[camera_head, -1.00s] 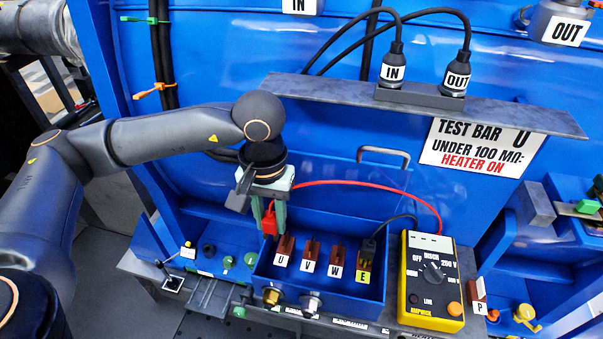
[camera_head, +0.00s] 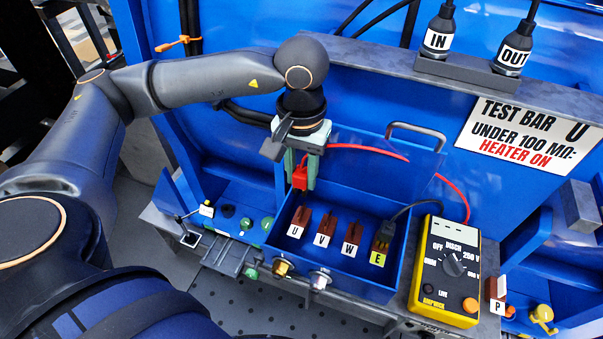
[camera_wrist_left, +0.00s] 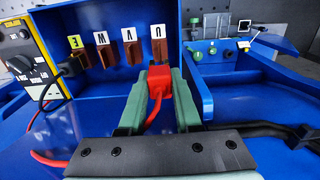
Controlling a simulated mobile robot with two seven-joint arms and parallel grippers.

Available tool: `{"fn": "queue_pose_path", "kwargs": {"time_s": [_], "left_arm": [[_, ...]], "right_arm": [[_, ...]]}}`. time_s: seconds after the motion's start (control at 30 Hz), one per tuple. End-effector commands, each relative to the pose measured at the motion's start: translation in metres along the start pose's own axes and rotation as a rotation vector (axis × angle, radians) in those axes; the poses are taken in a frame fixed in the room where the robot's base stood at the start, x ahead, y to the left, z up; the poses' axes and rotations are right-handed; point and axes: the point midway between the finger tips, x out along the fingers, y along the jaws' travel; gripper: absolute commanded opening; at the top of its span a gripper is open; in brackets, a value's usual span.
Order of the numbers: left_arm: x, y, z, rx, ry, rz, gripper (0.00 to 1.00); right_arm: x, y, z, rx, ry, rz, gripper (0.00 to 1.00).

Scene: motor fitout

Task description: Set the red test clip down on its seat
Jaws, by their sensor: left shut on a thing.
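The red test clip (camera_head: 300,177) is shut in my left gripper (camera_head: 303,170), above the U terminal (camera_head: 301,216) in the blue terminal box (camera_head: 350,282). In the left wrist view the clip (camera_wrist_left: 159,80) sits between the green fingers, its tip close to the brown U block (camera_wrist_left: 158,53); I cannot tell if they touch. A red lead (camera_head: 395,151) runs from the clip to the yellow meter (camera_head: 447,273). A brown block marked P (camera_head: 495,290) stands right of the meter. My right gripper is not in view.
The V (camera_head: 326,223), W (camera_head: 353,234) and E (camera_head: 383,239) terminals stand right of U, with a black clip on E. The box walls surround them. A grey shelf with IN and OUT plugs (camera_head: 437,40) overhangs behind. Small knobs lie left of the box.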

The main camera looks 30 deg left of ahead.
Motion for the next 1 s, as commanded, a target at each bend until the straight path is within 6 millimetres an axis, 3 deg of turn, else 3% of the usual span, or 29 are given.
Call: {"fn": "queue_pose_path", "kwargs": {"time_s": [0.4,0.6,1.0], "left_arm": [[0.046,0.0,0.0,0.0,0.0,0.0,0.0],[0.056,0.0,0.0,0.0,0.0,0.001,0.0],[0.056,0.0,0.0,0.0,0.0,0.0,0.0]], "right_arm": [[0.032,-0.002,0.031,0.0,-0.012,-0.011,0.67],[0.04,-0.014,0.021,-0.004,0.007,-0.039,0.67],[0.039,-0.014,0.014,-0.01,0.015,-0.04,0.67]]}}
